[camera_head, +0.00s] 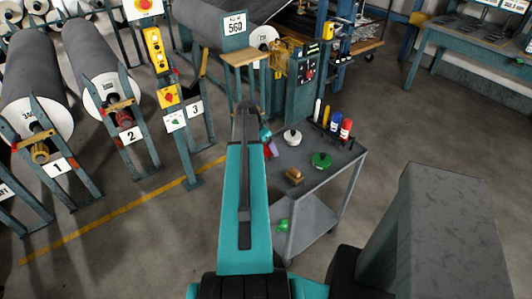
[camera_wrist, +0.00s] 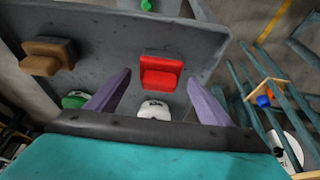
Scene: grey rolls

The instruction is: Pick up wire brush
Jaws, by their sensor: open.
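My gripper (camera_wrist: 158,76) is open, with two purple fingers spread apart over the cart. A red block-shaped thing (camera_wrist: 160,66), stepped like a brush, lies on the cart top between the fingertips in the wrist view, with nothing gripped. A brown, wood-coloured block of similar shape (camera_wrist: 46,56) lies to the left of the fingers. It also shows in the head view (camera_head: 294,176) near the cart's front edge. I cannot tell for certain which of the two is the wire brush; no bristles are clear. In the head view my arm hides most of the gripper.
The grey cart (camera_head: 325,177) also carries a white round thing (camera_head: 292,137), a green round thing (camera_head: 321,160) and several upright bottles (camera_head: 336,124). A green item (camera_head: 283,225) is on its lower shelf. Roll stands (camera_head: 122,130) stand to the left.

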